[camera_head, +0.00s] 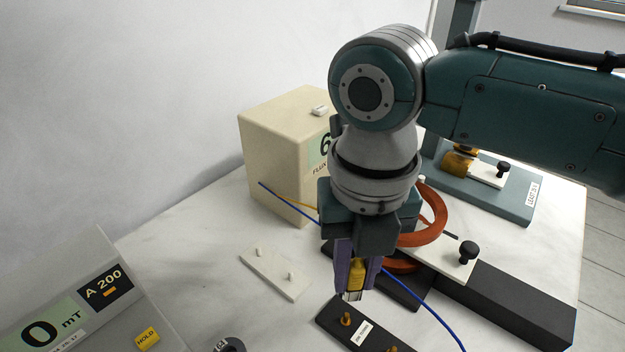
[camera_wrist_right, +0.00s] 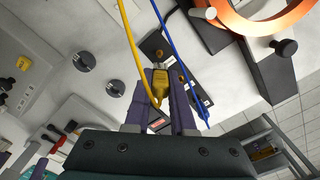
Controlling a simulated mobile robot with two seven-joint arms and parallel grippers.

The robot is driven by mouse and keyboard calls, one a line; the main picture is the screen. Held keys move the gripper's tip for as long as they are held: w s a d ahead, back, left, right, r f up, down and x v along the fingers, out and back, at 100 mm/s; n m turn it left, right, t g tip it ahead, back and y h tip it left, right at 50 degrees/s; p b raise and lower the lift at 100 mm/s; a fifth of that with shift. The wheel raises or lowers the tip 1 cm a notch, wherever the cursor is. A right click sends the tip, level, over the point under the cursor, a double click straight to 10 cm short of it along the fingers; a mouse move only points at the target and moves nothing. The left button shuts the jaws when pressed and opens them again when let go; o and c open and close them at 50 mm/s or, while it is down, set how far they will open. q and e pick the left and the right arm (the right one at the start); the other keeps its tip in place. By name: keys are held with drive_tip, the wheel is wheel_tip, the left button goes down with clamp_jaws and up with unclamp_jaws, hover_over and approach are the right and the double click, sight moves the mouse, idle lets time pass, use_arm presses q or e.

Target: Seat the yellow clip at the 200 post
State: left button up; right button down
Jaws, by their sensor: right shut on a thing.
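My right gripper (camera_head: 357,283) points down with its purple fingers shut on the yellow clip (camera_head: 356,272). The clip also shows between the fingers in the right wrist view (camera_wrist_right: 160,82), with a yellow lead running from it. Below and in front of the clip in the head view is a black block (camera_head: 380,326) with two brass posts, one nearer the gripper (camera_head: 346,319) and one at the bottom edge (camera_head: 392,349). The clip appears above the block and apart from the posts. The block's label is too small to read. My left gripper is not seen.
A meter console (camera_head: 75,300) reading 0 mT and A 200 stands at lower left. A cream box (camera_head: 268,150) stands behind. A white plate with pegs (camera_head: 275,273), an orange coil ring (camera_head: 436,215) and a blue lead (camera_head: 425,303) lie close to the gripper.

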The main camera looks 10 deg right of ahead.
drive_tip(key=shift+w, duration=0.1)
drive_tip(key=shift+r, duration=0.1)
drive_tip(key=b, duration=0.3)
hover_over(347, 314)
drive_tip(key=shift+f, duration=2.25)
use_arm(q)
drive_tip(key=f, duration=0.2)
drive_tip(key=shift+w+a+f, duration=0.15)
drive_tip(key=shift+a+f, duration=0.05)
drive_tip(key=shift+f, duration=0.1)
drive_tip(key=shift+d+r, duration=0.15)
use_arm(e)
drive_tip(key=shift+r, duration=0.1)
use_arm(q)
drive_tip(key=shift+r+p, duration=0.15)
drive_tip(key=shift+p, duration=0.3)
use_arm(e)
drive_tip(key=shift+f, duration=0.25)
use_arm(q)
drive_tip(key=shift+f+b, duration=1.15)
drive_tip(key=shift+b, duration=0.05)
use_arm(e)
drive_tip(key=shift+f, duration=1.3)
drive_tip(key=c, duration=0.7)
unclamp_jaws()
